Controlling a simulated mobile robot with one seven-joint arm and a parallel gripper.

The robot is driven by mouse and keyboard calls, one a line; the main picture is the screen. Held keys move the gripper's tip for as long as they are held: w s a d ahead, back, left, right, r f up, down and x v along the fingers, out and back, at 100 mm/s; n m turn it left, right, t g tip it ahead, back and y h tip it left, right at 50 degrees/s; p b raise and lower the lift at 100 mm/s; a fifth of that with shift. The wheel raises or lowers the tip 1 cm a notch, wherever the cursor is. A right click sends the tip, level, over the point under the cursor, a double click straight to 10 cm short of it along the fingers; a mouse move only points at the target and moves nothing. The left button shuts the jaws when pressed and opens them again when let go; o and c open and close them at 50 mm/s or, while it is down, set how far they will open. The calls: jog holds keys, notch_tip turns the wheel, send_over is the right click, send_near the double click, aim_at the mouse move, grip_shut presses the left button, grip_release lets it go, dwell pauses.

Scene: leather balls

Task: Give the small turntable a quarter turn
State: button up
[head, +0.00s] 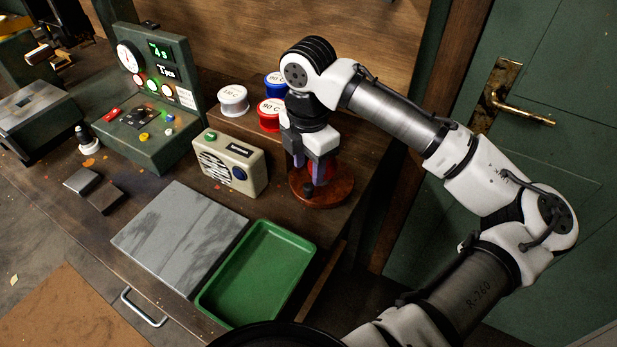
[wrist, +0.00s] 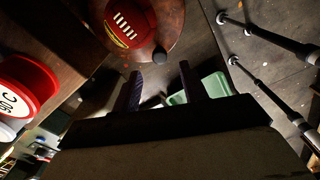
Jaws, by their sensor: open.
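The small turntable (head: 336,194) is a round reddish-brown wooden disc near the right edge of the bench. It also shows at the top of the wrist view (wrist: 184,14). A red ball (wrist: 128,22) with white laces sits on it, mostly hidden behind my gripper in the head view. A short dark peg (wrist: 160,55) stands at the disc's rim; it also shows in the head view (head: 309,188). My gripper (head: 309,177) points down over the turntable with its fingers apart and empty. In the wrist view the peg appears beyond the fingertips; contact cannot be told.
A green tray (head: 258,270) and a grey plate (head: 180,237) lie in front.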

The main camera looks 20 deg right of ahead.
aim_at(308, 186)
jog(key=shift+f+p, duration=0.3)
jog(key=shift+f, duration=2.4)
grip_shut()
